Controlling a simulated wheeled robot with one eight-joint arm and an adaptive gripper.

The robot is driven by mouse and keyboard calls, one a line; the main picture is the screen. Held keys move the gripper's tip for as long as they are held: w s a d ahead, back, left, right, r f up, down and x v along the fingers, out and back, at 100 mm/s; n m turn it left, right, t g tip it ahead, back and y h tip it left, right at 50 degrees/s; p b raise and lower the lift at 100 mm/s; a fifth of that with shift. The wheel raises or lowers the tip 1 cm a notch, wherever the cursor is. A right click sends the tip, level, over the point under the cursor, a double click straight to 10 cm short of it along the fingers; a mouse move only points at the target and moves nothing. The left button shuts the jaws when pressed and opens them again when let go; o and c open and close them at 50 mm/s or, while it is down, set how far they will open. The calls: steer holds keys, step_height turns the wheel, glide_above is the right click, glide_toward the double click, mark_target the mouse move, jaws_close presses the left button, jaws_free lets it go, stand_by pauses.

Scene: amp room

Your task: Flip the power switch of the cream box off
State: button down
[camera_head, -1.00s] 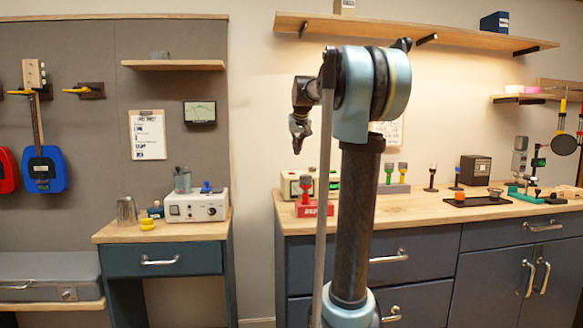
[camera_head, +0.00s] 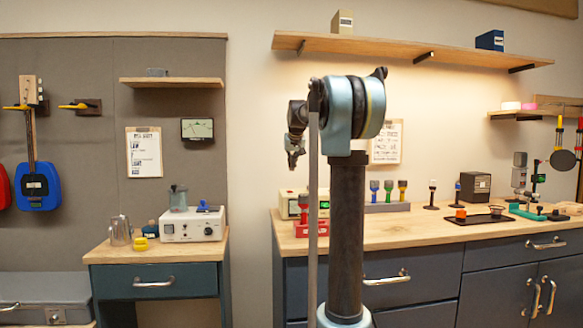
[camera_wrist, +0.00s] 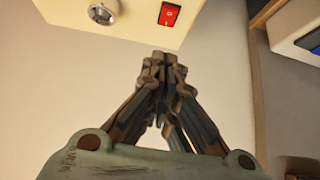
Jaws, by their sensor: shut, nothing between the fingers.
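A cream box (camera_wrist: 143,16) fills the top of the wrist view. Its face carries a red rocker switch (camera_wrist: 169,14) and a round metal knob (camera_wrist: 102,13). My gripper (camera_wrist: 164,62) is shut and empty, its fingertips below the switch in the picture and apart from it. In the head view my gripper (camera_head: 293,160) hangs down at the end of my arm, in front of the wall. A pale box (camera_head: 290,204) stands on the right counter, partly hidden by my arm, and another pale box with knobs (camera_head: 192,227) stands on the left desk. The switch is too small to make out there.
A red stand (camera_head: 311,229) with a tool sits in front of the right box. Several coloured tools stand in a grey rack (camera_head: 387,207) beyond my arm. A wooden shelf (camera_head: 400,52) runs overhead. A metal cup (camera_head: 119,231) stands on the left desk.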

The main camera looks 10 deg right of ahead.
steer(key=x, duration=0.6)
steer(key=shift+f, duration=0.1)
step_height(320, 180, down, 3)
steer(key=shift+s+f, duration=0.1)
steer(key=shift+f, duration=0.5)
steer(key=shift+a, duration=0.15)
